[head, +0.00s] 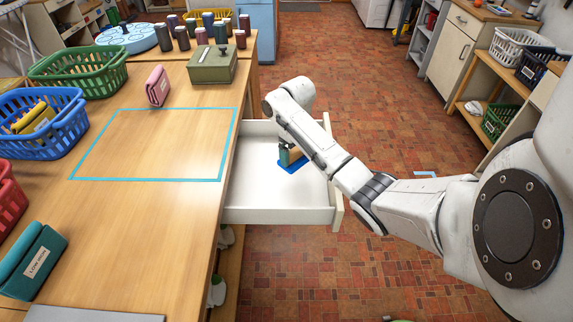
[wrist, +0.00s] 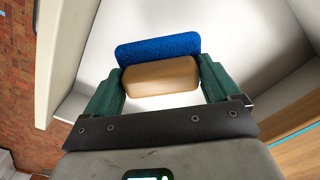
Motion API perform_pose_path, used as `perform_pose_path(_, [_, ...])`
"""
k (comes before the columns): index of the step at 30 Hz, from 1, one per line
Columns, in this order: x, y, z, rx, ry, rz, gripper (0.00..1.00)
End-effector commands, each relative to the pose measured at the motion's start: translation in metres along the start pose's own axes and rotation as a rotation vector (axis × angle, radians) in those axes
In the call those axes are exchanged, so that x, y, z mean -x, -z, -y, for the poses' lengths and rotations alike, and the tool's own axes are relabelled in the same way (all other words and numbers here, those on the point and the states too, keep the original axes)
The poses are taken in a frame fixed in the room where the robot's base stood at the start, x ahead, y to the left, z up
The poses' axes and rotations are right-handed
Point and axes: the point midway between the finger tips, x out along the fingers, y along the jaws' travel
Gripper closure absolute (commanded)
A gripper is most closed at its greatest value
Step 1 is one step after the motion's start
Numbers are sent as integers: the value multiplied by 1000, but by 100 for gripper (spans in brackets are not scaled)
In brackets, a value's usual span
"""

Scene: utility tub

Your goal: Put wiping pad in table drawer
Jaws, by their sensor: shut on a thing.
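The wiping pad has a blue face and a tan block-shaped back. In the wrist view the pad (wrist: 160,78) sits between the two green fingers of my gripper (wrist: 160,85), which is shut on its tan part. In the head view the pad's blue edge (head: 293,165) shows inside the table drawer, below my gripper (head: 291,155). The table drawer (head: 275,215) is white, pulled out from the table's right side, and its visible floor is otherwise empty. I cannot tell whether the pad touches the drawer floor. My arm hides part of the drawer's right side.
The wooden table (head: 150,215) has a cyan taped outline (head: 145,180). A green box (head: 212,64), a pink pouch-like item (head: 157,86) and a teal one (head: 33,262) stand on it. A blue basket (head: 45,125) and a green basket (head: 80,72) are at the left.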

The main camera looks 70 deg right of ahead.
Motion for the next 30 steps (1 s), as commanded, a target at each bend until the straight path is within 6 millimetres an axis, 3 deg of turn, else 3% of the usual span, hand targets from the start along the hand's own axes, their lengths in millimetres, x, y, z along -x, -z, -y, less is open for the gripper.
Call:
perform_pose_path(6, [-30, 25, 2, 2, -2, 1, 39])
perform_pose_path(13, [-42, 34, 2, 0, -2, 1, 39])
perform_pose_path(19, [-67, 33, 2, 0, -2, 2, 39])
perform_pose_path(30, [-73, 34, 3, 0, 0, 0, 39])
